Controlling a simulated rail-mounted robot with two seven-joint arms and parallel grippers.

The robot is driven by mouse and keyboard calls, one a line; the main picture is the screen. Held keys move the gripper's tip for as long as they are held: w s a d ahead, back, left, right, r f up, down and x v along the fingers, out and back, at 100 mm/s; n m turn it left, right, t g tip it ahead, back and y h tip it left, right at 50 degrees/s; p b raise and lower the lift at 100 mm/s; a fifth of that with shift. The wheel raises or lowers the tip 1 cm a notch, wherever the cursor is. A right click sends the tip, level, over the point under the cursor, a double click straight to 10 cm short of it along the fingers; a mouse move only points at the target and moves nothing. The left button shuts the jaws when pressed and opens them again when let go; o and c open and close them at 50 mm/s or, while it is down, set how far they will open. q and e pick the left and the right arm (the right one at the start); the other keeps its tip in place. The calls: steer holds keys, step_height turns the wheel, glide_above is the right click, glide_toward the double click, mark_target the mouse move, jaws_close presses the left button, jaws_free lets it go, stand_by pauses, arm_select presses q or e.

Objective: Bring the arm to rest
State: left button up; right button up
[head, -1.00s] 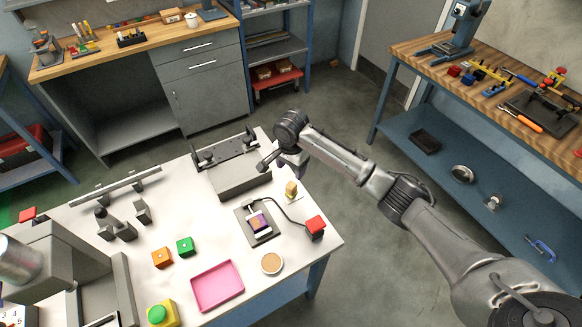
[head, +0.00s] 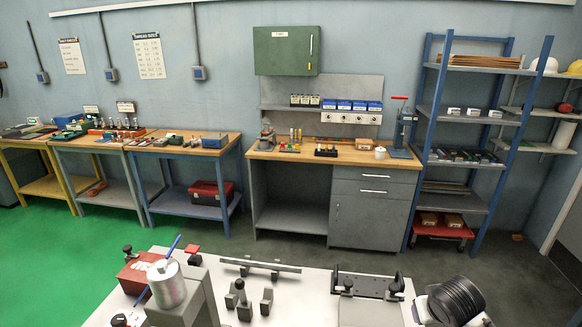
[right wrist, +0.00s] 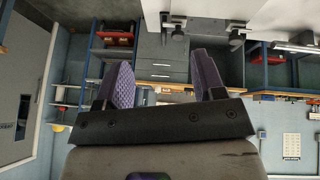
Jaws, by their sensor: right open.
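My right gripper (right wrist: 164,78) shows in the right wrist view with its two purple-padded fingers wide apart and nothing between them. The room appears upside down in that view. In the head view only a black ridged joint and a grey part of my right arm show, at the bottom right edge by the cart. The right gripper's fingers cannot be seen in the head view. My left gripper is in neither view now.
The white cart top (head: 319,290) carries a grey clamp fixture (head: 368,286), a rail (head: 260,265) and a metal cylinder (head: 166,283). A wooden-topped workbench (head: 345,155) and blue shelving (head: 470,110) stand behind. Open floor lies between cart and benches.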

steer(key=s+a+r+n+t, duration=0.1)
steer(key=a+r+n+t, duration=0.25)
steer(key=a+r, duration=0.2)
steer(key=s+a+n+t+y, duration=0.15)
steer(key=s+a, duration=0.25)
steer(key=s, duration=0.4)
steer(key=s+a+f+m+g, duration=0.1)
steer(key=s+f+g, duration=0.3)
steer(key=s+f, duration=0.95)
steer(key=s+a+f+m+g, duration=0.25)
steer(key=s+f, duration=0.75)
steer(key=s, duration=0.7)
step_height(320, 180, up, 27)
steer(key=d+p, duration=0.1)
steer(key=p, duration=2.6)
steer(key=shift+f+n+y, duration=0.2)
steer(key=shift+n+y, duration=0.15)
steer(key=shift+y, duration=0.1)
steer(key=shift+g, duration=0.25)
